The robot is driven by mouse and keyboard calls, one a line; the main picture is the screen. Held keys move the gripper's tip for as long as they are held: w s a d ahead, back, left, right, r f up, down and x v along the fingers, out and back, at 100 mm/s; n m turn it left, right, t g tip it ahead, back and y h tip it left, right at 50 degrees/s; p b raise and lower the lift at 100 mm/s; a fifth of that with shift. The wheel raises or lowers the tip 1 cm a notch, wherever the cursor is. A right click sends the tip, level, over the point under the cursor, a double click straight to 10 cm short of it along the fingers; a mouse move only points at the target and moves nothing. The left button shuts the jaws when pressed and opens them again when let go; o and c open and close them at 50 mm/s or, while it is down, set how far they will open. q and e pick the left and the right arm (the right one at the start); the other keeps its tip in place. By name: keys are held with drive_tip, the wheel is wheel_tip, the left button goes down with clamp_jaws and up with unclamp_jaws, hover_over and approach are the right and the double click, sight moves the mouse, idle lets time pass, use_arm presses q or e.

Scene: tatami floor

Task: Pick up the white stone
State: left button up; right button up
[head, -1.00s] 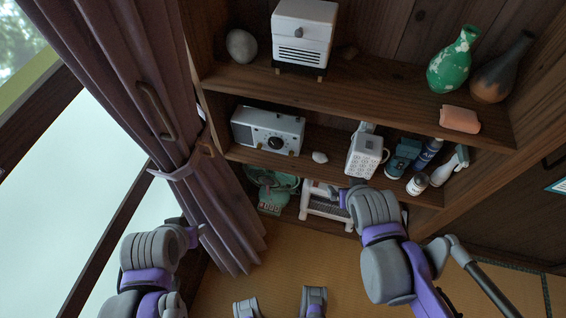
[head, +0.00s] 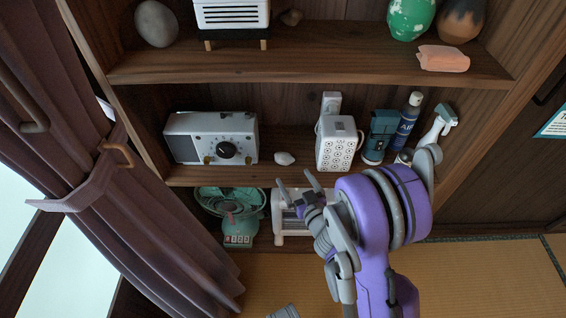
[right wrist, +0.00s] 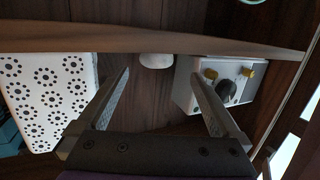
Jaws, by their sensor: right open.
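The white stone (head: 285,158) is a small, pale, rounded lump on the middle shelf, between the radio and the patterned white box. It also shows in the right wrist view (right wrist: 156,61), which is upside down, centred between the fingertips and beyond them. My right gripper (head: 296,180) is open and empty. In the head view its fingertips are just below the stone, near the shelf's front edge, and apart from the stone. My left gripper is out of view.
A white radio (head: 212,138) stands left of the stone and a patterned white box (head: 338,147) right of it. The upper shelf (head: 300,68) runs above. A green fan (head: 230,203) stands below. Spray bottles (head: 405,125) are at right.

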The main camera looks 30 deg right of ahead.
sight(287, 165)
drive_tip(key=shift+w+d+r+p, duration=0.15)
drive_tip(key=shift+w+p, duration=0.6)
drive_tip(key=shift+w, duration=0.25)
drive_tip(key=shift+f+x, duration=0.2)
drive_tip(key=shift+x, duration=0.95)
drive_tip(key=x, duration=0.4)
drive_tip(key=b+x, duration=0.1)
drive_tip(key=shift+w+d+f, duration=0.2)
drive_tip(key=shift+w+d, duration=0.1)
drive_tip(key=shift+w, duration=0.05)
drive_tip(key=c, duration=1.4)
